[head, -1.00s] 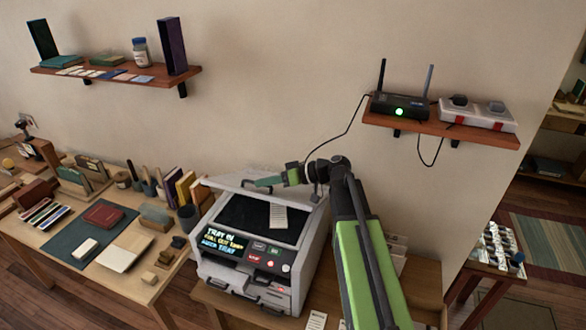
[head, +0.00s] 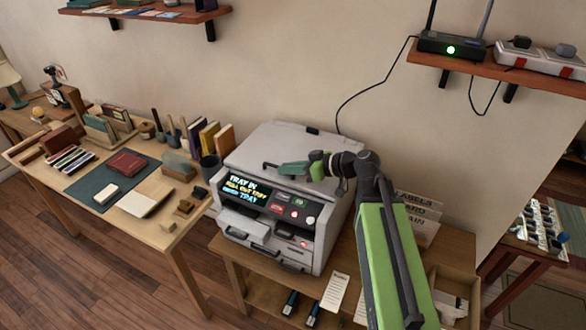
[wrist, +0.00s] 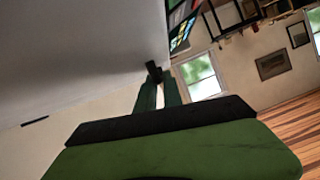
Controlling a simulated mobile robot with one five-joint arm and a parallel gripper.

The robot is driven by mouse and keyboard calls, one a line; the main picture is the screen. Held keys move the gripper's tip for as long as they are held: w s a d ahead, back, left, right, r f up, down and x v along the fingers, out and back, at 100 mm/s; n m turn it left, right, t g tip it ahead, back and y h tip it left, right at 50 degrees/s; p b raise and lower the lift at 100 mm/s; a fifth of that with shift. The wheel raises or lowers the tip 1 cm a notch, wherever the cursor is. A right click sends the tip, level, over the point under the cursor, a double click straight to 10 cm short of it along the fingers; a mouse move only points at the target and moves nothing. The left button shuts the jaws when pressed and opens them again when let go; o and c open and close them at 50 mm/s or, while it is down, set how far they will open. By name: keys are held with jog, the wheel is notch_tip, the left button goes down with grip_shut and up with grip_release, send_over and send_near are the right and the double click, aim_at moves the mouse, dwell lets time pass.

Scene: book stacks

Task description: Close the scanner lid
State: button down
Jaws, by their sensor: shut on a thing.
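The scanner (head: 265,235) is a grey and white machine with a lit front panel. Its pale lid (head: 275,148) lies down over the top, and the glass is hidden. I cannot tell whether a thin gap stays under the lid. My gripper (head: 280,168) is at the lid's front edge, shut on the dark lid handle (head: 268,165). In the wrist view the green fingers (wrist: 156,88) close on the small dark handle (wrist: 153,72), next to the pale lid surface (wrist: 80,60).
A desk (head: 165,235) with books, a green mat and pots stands to the left. A wall shelf (head: 500,72) holds a router with a hanging cable at upper right. Label cards (head: 418,215) stand right of the scanner, behind my arm.

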jog(key=shift+s+a+f+g, duration=0.25)
jog(key=shift+a+g, duration=0.05)
jog(key=shift+a, duration=0.05)
jog(key=c, duration=1.5)
grip_release()
jog(key=shift+a+r, duration=0.1)
jog(key=shift+w, duration=0.1)
jog(key=p+v, duration=0.6)
jog(key=v, duration=1)
jog(key=shift+r, duration=0.15)
jog(key=shift+s+d+r, duration=0.1)
jog(key=shift+s+d, duration=0.35)
jog(key=shift+d, duration=0.25)
